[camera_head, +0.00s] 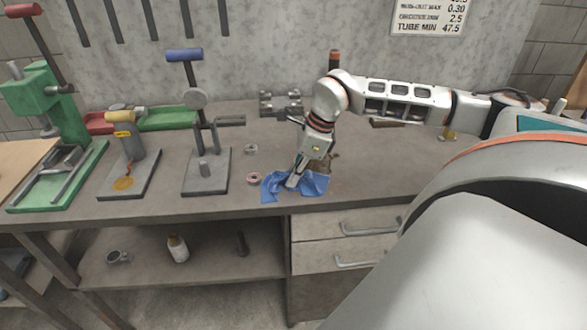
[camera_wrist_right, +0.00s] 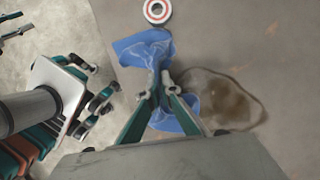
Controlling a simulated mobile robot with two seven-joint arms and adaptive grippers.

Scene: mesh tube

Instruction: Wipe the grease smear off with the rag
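The blue rag (camera_head: 318,188) lies crumpled near the front edge of the grey bench. My right gripper (camera_head: 293,180) points down at it, and the wrist view shows its two fingertips (camera_wrist_right: 158,90) close together with rag cloth pinched between them. The rag (camera_wrist_right: 146,48) spreads out on both sides of the fingers.
A red-and-white ring (camera_head: 254,179) lies left of the rag, also in the wrist view (camera_wrist_right: 158,11). A blue-handled press (camera_head: 205,172) stands further left, beside a yellow-handled tool (camera_head: 128,178) with an amber stain on its base. Drawers (camera_head: 345,227) sit below the bench.

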